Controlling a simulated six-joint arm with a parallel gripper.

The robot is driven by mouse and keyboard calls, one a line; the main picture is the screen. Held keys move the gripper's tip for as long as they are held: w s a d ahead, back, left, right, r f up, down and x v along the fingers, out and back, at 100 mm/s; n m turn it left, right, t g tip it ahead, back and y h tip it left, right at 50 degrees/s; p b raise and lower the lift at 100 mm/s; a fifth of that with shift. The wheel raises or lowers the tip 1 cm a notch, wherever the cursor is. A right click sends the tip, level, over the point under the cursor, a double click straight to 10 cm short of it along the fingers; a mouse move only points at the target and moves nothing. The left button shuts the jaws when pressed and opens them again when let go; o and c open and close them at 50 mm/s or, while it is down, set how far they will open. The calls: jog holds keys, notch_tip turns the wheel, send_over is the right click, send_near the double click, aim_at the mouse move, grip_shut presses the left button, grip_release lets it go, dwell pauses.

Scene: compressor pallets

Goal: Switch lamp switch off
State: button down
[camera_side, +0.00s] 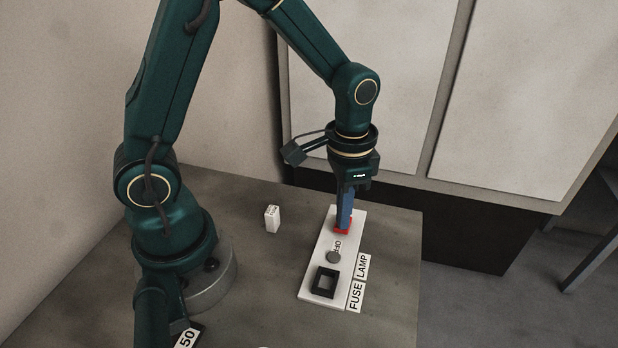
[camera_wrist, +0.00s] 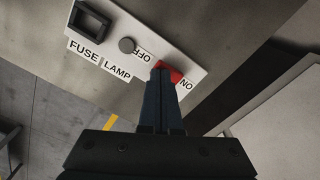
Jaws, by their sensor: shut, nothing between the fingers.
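The red lamp switch (camera_side: 342,231) sits at the far end of a white panel (camera_side: 313,262) on the table. In the wrist view the red switch (camera_wrist: 175,75) lies between the words OFF and ON, partly hidden by my fingers. My gripper (camera_side: 344,226) points down with its blue fingers shut and empty, tips at the switch. In the wrist view my gripper (camera_wrist: 160,70) has its tips over the OFF-side part of the switch. I cannot tell whether they press on it or which way it is tilted.
A round grey knob (camera_side: 333,257) and a black square frame (camera_side: 324,282) are on the panel nearer the camera. LAMP (camera_side: 362,266) and FUSE (camera_side: 356,295) labels lie beside it. A small white block (camera_side: 272,218) stands to the left.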

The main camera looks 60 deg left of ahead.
jog(key=shift+f, duration=0.3)
jog(key=shift+r, duration=3.5)
notch_tip(320, 180, up, 7)
jog(key=t, duration=0.3)
send_over(323, 239)
jog(key=shift+s+a+f+n+t, duration=0.15)
jog(key=shift+s+n+t, duration=0.35)
jog(key=shift+s, duration=0.45)
jog(key=shift+s+d+f+n+t, duration=0.15)
jog(key=shift+s+n+t, duration=0.3)
jog(key=shift+s, duration=0.55)
jog(key=shift+s+a+f+n+t, duration=0.15)
jog(key=shift+s+n+t, duration=0.3)
jog(key=shift+s, duration=0.5)
